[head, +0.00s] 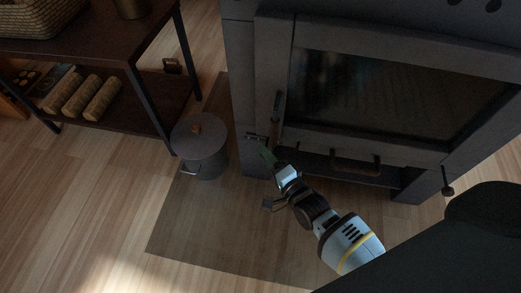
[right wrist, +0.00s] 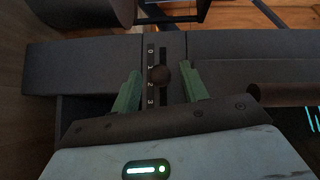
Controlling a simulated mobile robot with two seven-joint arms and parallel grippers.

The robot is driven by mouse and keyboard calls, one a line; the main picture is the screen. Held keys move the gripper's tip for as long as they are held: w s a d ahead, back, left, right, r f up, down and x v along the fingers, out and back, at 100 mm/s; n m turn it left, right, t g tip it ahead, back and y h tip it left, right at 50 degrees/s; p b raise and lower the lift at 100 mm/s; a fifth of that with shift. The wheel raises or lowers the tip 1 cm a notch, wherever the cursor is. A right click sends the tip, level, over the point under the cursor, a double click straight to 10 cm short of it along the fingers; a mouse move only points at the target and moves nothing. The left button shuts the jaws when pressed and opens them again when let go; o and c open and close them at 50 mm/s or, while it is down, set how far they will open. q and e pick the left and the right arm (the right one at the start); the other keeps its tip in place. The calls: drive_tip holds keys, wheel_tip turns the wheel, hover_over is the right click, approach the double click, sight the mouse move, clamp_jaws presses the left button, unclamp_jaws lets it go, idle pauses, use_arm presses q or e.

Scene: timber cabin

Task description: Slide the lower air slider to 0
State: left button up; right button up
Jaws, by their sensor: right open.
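The air slider's round brown knob (right wrist: 160,74) sits in a dark vertical slot in the right wrist view. The scale (right wrist: 150,76) beside it reads 0 to 3 from top to bottom, and the knob stands between 1 and 2. My right gripper (right wrist: 162,80) is open, its green fingers on either side of the knob with gaps showing. In the head view my right gripper (head: 268,157) is at the lower left front of the dark stove (head: 240,100), where the slider is hard to make out. My left gripper is not in view.
The stove's glass door (head: 390,100) has an upright handle (head: 277,106) close above my right gripper. A drawer handle (head: 355,165) is to the right. A lidded grey bucket (head: 202,155) stands left of the stove, beside a shelf table (head: 120,48). Floor in front is clear.

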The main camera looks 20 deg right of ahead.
sight(266, 146)
drive_tip(key=b+x, duration=0.1)
drive_tip(key=x, duration=0.2)
drive_tip(key=shift+w, duration=0.2)
clamp_jaws()
